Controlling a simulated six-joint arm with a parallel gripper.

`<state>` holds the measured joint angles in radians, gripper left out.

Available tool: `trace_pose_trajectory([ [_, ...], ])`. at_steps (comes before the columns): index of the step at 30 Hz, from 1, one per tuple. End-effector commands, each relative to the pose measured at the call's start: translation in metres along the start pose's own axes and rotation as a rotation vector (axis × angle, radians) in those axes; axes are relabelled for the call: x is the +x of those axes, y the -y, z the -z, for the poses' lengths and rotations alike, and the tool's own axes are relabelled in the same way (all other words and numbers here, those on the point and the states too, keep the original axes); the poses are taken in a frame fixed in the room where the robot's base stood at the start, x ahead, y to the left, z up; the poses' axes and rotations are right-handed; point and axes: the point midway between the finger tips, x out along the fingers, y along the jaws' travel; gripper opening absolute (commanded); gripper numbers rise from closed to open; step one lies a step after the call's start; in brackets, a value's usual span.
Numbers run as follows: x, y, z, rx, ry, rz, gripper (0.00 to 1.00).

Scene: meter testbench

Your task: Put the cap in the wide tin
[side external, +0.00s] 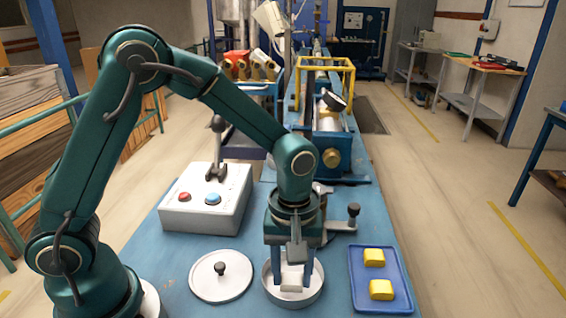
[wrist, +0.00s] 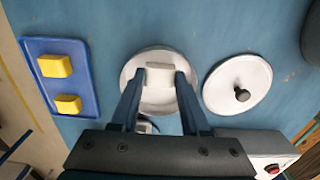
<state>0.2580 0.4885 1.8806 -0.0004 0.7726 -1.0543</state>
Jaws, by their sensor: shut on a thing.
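The cap, a small pale grey block (side external: 292,283), is between my fingertips and also shows in the wrist view (wrist: 160,76). My gripper (side external: 293,272) points down and is shut on it; the fingers (wrist: 159,80) are on either side of it in the wrist view. The wide tin (side external: 293,302) is a shallow, round, pale dish on the blue bench, directly below my gripper. In the wrist view the cap lies within the tin's rim (wrist: 131,68). I cannot tell whether the cap touches the tin's floor.
A round pale lid (side external: 205,281) with a dark knob lies left of the tin. A blue tray (side external: 361,296) with two yellow blocks (side external: 381,290) lies to the right. A white control box (side external: 203,212) with red and blue buttons and a lever stands behind. Machinery (side external: 335,155) stands farther back.

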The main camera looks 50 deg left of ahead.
Motion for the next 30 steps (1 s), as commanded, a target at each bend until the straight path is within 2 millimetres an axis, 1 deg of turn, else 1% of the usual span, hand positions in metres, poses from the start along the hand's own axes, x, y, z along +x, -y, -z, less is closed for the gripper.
trace_pose_trajectory([
  [8,0.0002,0.0001,0.0,0.0,0.0,0.0,0.14],
  [9,0.0002,0.0,0.0,0.0,0.0,0.0,0.53],
  [11,0.0002,0.0,0.0,0.0,0.0,0.0,0.76],
  [12,0.0002,0.0,0.0,0.0,0.0,0.0,0.81],
  [18,0.0002,0.0,0.0,0.0,0.0,0.0,0.81],
  [20,0.0002,0.0,0.0,0.0,0.0,0.0,0.95],
  [30,0.0001,0.0,0.0,0.0,0.0,0.0,0.95],
])
